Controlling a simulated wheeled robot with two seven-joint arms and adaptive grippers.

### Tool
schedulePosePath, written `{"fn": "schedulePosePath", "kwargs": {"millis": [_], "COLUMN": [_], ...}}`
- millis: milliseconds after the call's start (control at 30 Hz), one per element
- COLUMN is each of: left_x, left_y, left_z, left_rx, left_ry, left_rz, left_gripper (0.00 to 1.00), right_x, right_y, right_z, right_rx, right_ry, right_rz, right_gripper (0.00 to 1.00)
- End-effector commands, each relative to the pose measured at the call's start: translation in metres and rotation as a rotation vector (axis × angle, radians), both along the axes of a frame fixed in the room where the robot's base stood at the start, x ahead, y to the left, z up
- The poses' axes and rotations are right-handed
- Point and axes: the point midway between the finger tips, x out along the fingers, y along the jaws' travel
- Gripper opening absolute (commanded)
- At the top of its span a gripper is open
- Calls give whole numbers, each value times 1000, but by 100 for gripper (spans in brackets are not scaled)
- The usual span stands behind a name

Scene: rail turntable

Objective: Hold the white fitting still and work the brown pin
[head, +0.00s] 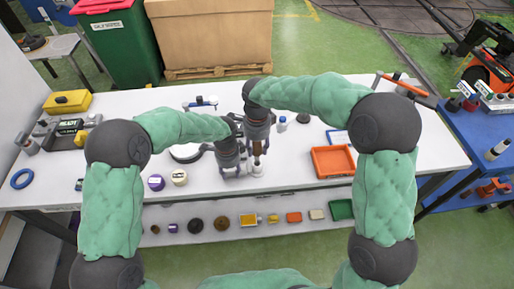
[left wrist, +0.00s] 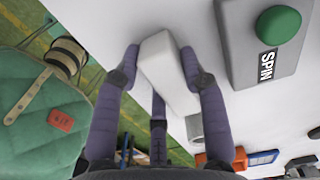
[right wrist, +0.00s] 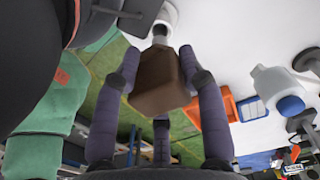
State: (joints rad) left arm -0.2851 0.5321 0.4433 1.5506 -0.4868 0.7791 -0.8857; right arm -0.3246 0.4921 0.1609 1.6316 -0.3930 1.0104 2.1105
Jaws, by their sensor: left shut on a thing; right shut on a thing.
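The white fitting (left wrist: 165,72) is a pale block between the fingers of my left gripper (left wrist: 160,65), which is shut on it. In the head view my left gripper (head: 238,172) is low over the table, beside a white piece (head: 257,169). The brown pin (right wrist: 157,82) is a brown block with a narrower light end, held between the fingers of my right gripper (right wrist: 160,75). In the head view the pin (head: 257,148) hangs below my right gripper (head: 257,143), above the white piece. I cannot tell whether the pin's end is inside it.
An orange tray (head: 333,161) lies to the right. A white bottle with a blue cap (head: 282,124) stands behind the grippers. A grey box with a green button marked SPIN (left wrist: 265,40) is near the left gripper. Purple (head: 156,183) and cream (head: 180,177) round pieces lie left.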

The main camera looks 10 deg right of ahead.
Motion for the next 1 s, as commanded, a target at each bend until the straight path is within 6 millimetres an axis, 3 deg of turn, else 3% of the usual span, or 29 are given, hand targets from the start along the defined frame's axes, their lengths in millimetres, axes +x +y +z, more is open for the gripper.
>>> {"fn": "schedulePosePath", "kwargs": {"millis": [567,1000], "left_x": [-1,-1], "left_y": [0,0], "left_z": [-1,-1], "left_rx": [1,1], "left_ry": [3,3], "left_rz": [-1,-1], "left_gripper": [0,0], "right_x": [0,1], "right_y": [0,0], "right_z": [8,37], "right_rx": [0,1], "right_ry": [-2,-3], "right_rz": [0,0], "right_gripper": [2,2]}}
